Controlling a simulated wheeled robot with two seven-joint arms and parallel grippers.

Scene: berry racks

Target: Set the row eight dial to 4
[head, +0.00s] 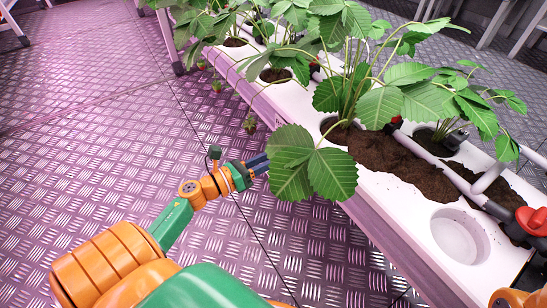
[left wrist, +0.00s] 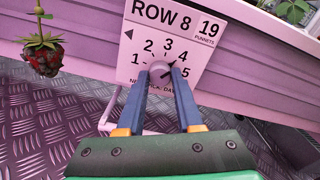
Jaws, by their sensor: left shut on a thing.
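The row eight dial (left wrist: 158,72) is a round pinkish knob on a white card (left wrist: 136,65) reading ROW 8, with numbers 1 to 5 arced around it. A dark pointer mark on the knob aims up and right, toward the 4. My left gripper (left wrist: 158,87) is shut on the knob, one blue finger on each side. In the head view, my left gripper (head: 258,164) reaches the trough's side, its tips partly behind leaves. The dial is hidden there. My right gripper is not in view.
A white planting trough (head: 400,205) with strawberry plants (head: 358,92), soil and an empty round hole (head: 459,236) runs diagonally. A red valve handle (head: 534,220) is at the right. The metal floor (head: 90,130) at left is clear.

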